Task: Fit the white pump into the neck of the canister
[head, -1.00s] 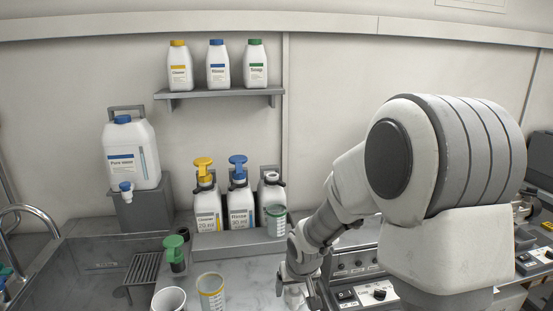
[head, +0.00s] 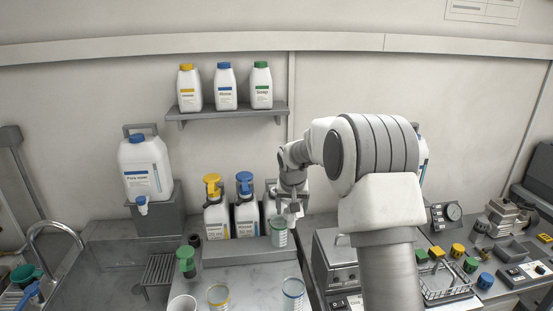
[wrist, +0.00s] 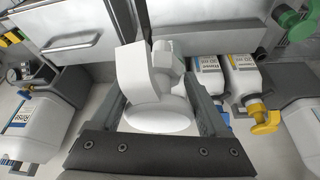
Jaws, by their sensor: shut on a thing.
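My gripper (head: 291,206) is shut on the white pump (wrist: 158,85), which fills the space between the fingers in the wrist view, its broad head and round collar showing. In the head view the white pump (head: 293,214) is small and partly covered by the fingers. The white canister (head: 269,212) without a coloured pump stands at the right end of the row on the grey ledge. My gripper is in front of it and hides most of it, its neck included. I cannot tell the gap between pump and neck.
Canisters with a yellow pump (head: 212,186) and a blue pump (head: 244,183) stand to the left. A green pump (head: 186,262) and more beakers are on the counter; a grey device (head: 338,265) is to the right.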

